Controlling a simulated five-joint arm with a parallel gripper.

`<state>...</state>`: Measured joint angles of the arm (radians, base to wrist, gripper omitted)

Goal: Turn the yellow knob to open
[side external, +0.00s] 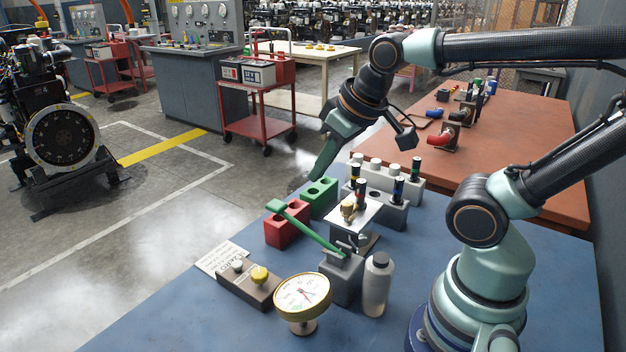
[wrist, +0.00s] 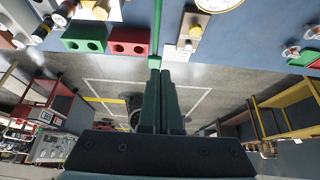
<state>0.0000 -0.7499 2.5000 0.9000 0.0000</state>
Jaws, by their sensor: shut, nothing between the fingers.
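The yellow knob (side external: 260,274) sits on a small brownish block (side external: 240,288) on the blue table, beside a pale knob (side external: 237,264). In the wrist view the yellow knob (wrist: 196,31) is near the top, right of centre. My gripper (side external: 320,176) is shut and empty, pointing down in the air beyond the red and green blocks, well away from the knob. Its fingertips also show in the wrist view (wrist: 158,74), apart from the knob. A label card (side external: 222,258) lies by the block.
A green lever (side external: 305,228) slants up over a red two-hole block (side external: 285,228). A green block (side external: 318,197) stands behind. A round gauge (side external: 302,297) and a grey bottle (side external: 376,284) stand right of the knob. The blue table (side external: 180,310) is clear to the front left.

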